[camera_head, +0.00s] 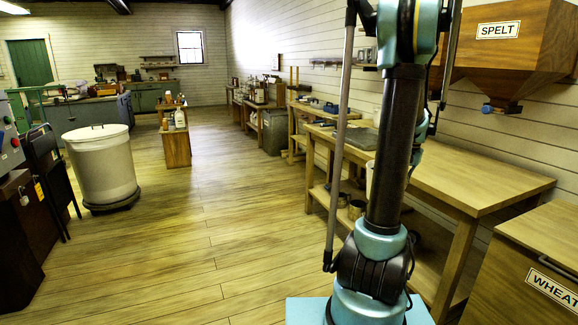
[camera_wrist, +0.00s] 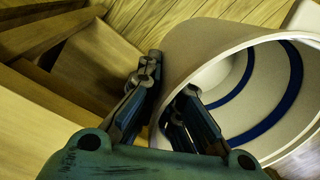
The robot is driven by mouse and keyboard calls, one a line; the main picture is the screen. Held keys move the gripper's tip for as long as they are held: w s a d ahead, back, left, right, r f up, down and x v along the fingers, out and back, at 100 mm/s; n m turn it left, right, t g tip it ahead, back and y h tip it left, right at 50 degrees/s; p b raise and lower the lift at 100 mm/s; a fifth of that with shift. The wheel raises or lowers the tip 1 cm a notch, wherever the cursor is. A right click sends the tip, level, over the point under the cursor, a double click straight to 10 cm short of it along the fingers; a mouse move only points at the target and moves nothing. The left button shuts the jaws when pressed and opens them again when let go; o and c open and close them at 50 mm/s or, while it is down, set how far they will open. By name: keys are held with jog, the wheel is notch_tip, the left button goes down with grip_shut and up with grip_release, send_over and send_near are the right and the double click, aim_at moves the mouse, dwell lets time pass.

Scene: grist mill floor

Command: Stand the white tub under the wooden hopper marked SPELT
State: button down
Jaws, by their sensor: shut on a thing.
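The white tub (camera_wrist: 188,42) fills the right of the wrist view, tilted in the picture, with blue bands showing inside it. My gripper (camera_wrist: 170,78) is shut on its rim, one finger outside the wall and one inside. In the head view a small pale patch of what seems to be the tub (camera_head: 369,180) shows beside my arm, which hides the rest and my gripper. The wooden hopper (camera_head: 535,50) marked SPELT hangs on the wall at upper right, its small outlet (camera_head: 503,107) above the bench. No tub stands under it.
The wooden bench (camera_head: 465,178) under the hopper has a bare top at its near end. A bin marked WHEAT (camera_head: 535,255) stands at lower right. A large lidded white drum (camera_head: 103,168) stands at left. The floor (camera_head: 190,240) in the middle is clear.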

jog(key=w+a+f+n, duration=0.3)
jog(key=w+a+f, duration=0.3)
jog(key=a+f, duration=0.5)
jog(key=w+a+f+n, duration=0.4)
jog(key=w+a+f, duration=0.3)
jog(key=a+f, duration=0.4)
jog(key=a, duration=0.2)
jog(key=shift+w+a+n+g, duration=0.2)
jog(key=shift+a+n+g, duration=0.1)
jog(key=shift+a, duration=0.05)
jog(key=shift+s, duration=0.15)
